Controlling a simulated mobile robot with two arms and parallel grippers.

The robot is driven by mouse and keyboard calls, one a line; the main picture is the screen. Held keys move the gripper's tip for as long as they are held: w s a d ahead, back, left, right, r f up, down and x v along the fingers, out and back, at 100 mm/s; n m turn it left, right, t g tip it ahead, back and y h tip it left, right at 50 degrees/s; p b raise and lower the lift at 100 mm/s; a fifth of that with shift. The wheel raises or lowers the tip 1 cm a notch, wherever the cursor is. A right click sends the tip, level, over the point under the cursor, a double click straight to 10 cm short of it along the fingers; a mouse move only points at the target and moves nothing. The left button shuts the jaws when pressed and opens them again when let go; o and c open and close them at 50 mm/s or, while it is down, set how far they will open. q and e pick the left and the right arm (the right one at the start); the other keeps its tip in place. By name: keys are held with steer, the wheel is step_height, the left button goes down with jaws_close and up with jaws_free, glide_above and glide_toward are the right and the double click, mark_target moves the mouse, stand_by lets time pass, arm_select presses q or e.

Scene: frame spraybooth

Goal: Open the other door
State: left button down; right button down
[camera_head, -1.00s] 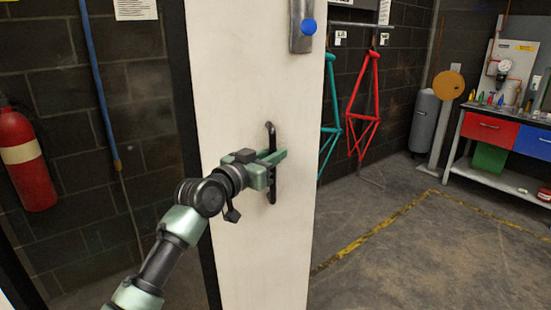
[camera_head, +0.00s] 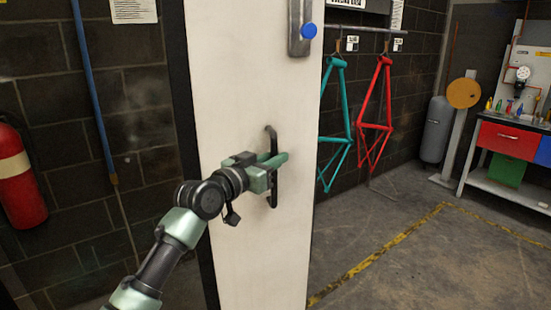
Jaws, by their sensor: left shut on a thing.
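A white door (camera_head: 240,110) stands upright in the middle of the head view, with an opening to its right. A dark vertical bar handle (camera_head: 273,190) is fixed on its face. My left gripper (camera_head: 274,168) is shut on the handle, its fingers lying across the bar. A metal latch plate with a blue round knob (camera_head: 309,30) sits higher up near the door's right edge. My right gripper is not in view.
Through the opening, a teal frame (camera_head: 338,125) and a red frame (camera_head: 376,115) hang from a rail. A workbench (camera_head: 500,190) with coloured drawers and a grey cylinder (camera_head: 437,130) stand farther right. A red extinguisher (camera_head: 20,180) hangs at left. The floor beyond the door is clear.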

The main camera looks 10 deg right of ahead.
arm_select(q)
steer(key=c, duration=1.4)
jaws_free()
steer(key=shift+w+a+f, duration=0.1)
steer(key=shift+a+f, duration=0.05)
steer(key=shift+o, duration=0.2)
steer(key=b+v, duration=0.1)
steer(key=v, duration=0.6)
steer(key=shift+s+a, duration=0.25)
steer(key=shift+a, duration=0.1)
